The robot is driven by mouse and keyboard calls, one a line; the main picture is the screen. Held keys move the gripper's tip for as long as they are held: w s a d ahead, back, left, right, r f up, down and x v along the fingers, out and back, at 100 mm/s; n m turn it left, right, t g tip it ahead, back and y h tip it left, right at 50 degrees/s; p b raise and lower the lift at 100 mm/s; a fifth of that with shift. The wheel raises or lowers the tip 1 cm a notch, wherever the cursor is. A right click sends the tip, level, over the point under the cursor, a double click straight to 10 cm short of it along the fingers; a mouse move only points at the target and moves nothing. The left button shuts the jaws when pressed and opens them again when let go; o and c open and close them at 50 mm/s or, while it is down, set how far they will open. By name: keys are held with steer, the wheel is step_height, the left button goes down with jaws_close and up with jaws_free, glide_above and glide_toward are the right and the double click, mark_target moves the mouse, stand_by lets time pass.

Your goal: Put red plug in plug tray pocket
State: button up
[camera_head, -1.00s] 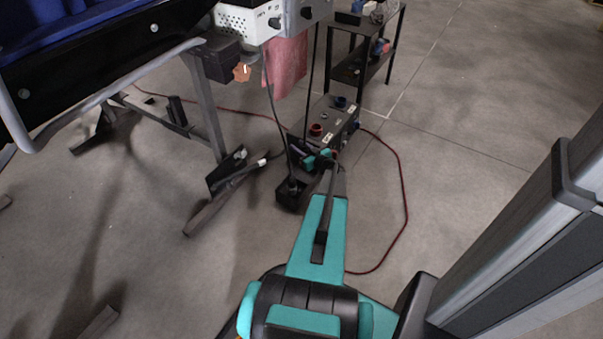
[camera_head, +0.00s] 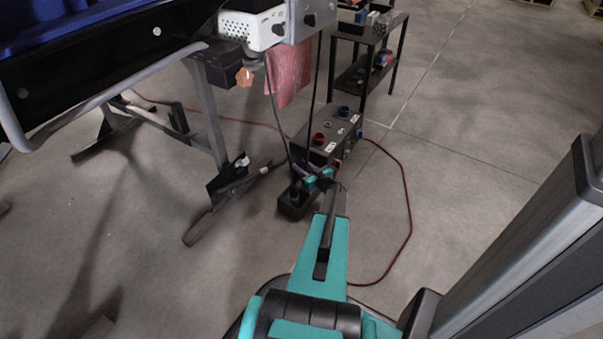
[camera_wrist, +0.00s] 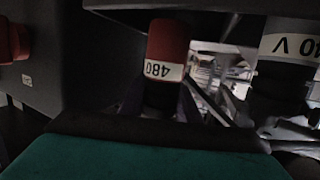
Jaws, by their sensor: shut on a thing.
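The red plug (camera_wrist: 166,45) shows near the middle of the wrist view, with a pale label reading 480 upside down. My gripper (camera_head: 318,179) is shut on it, low beside the dark equipment box; its teal finger parts show in the head view. The plug is not clear between the fingers there. The black plug tray (camera_head: 286,211) lies on the floor just left of and below my gripper. A dark upright piece with a cable stands in the tray, and its pockets are hard to make out.
The dark equipment box (camera_head: 347,128), with red and blue round fittings on top, stands close behind my gripper. A red cable (camera_head: 405,200) curves over the floor to the right. A metal stand leg (camera_head: 208,120) is at left. Open floor lies right.

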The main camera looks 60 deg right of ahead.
steer(key=shift+f+b, duration=0.45)
steer(key=shift+f, duration=1.1)
steer(key=shift+f, duration=0.15)
steer(key=o, duration=1.2)
steer(key=shift+c, duration=0.2)
steer(key=shift+s+a+r, duration=0.15)
steer(key=shift+s+r, duration=0.15)
steer(key=p+v, duration=0.4)
steer(key=v, duration=0.7)
steer(key=shift+s, duration=0.3)
